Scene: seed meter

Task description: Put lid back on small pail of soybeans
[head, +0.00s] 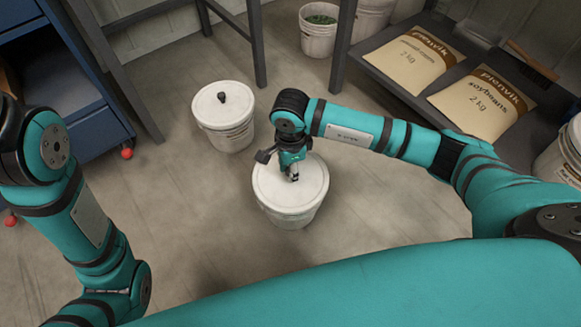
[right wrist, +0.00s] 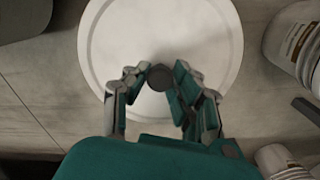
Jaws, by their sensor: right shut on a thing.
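A white pail (head: 290,212) stands on the floor in the middle of the head view. Its white lid (head: 305,178) lies over the top and looks level; I cannot tell whether it is fully seated. My right gripper (head: 292,176) is above the lid, shut on its dark knob. In the right wrist view the lid (right wrist: 160,40) fills the top middle, and the knob (right wrist: 160,77) is between the fingertips of my right gripper (right wrist: 161,80). My left arm shows at the left of the head view, but its gripper is out of view.
Another white pail (head: 226,130) with a knobbed lid stands just behind left. An open pail of green contents (head: 318,30) is at the back. Soybeans bags (head: 482,104) lie on a low shelf at right. A blue cabinet (head: 60,80) stands left. Floor in front left is clear.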

